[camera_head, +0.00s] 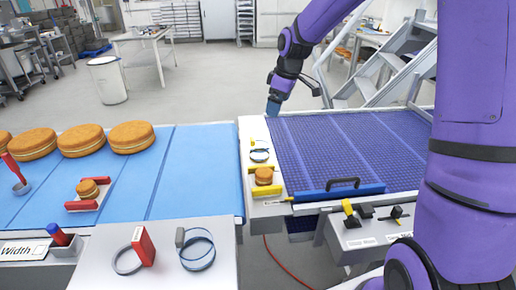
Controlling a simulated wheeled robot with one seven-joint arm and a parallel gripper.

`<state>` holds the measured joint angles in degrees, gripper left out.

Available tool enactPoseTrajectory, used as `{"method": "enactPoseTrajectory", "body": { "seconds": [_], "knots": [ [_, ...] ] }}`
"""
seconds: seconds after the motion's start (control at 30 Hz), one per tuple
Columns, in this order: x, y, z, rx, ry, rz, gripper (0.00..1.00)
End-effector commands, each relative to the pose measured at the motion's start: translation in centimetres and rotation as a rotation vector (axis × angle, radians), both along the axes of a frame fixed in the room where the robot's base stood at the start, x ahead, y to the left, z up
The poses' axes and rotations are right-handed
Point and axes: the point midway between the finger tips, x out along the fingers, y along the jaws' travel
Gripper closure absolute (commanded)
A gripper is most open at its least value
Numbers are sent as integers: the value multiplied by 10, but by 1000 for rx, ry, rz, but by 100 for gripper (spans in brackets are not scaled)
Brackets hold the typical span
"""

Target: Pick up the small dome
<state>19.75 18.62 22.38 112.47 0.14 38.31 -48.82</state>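Two small golden-brown rounds could be the small dome; I cannot tell which is meant. One small round (264,176) sits on the white ledge (252,133) between the two belts. The other small round (88,188) sits on the left blue belt, between red pieces. My purple arm reaches over the right belt's far end. My gripper (273,106) points down near the far end of the white ledge, beyond and apart from the round there. Its fingers are too small to tell open from shut, and I see nothing held.
Several large rounds (131,136) line the left blue belt (185,175). A ring (260,155) lies beyond the ledge round. A blue bar with a black handle (343,184) edges the mostly bare right belt (345,145). Metal stairs (385,70) stand behind.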

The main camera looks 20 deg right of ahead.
Motion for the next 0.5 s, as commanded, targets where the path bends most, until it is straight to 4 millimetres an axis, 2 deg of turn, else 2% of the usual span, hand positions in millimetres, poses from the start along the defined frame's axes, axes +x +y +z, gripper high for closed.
{"method": "enactPoseTrajectory", "body": {
  "seconds": [0.03, 0.3, 0.5],
  "knots": [
    [12, -2, -15, 16, 7, 22, 0],
    [64, -8, -83, 99, 1, 153, 0],
    [90, -12, -122, 154, -18, 217, 0]
  ]
}}
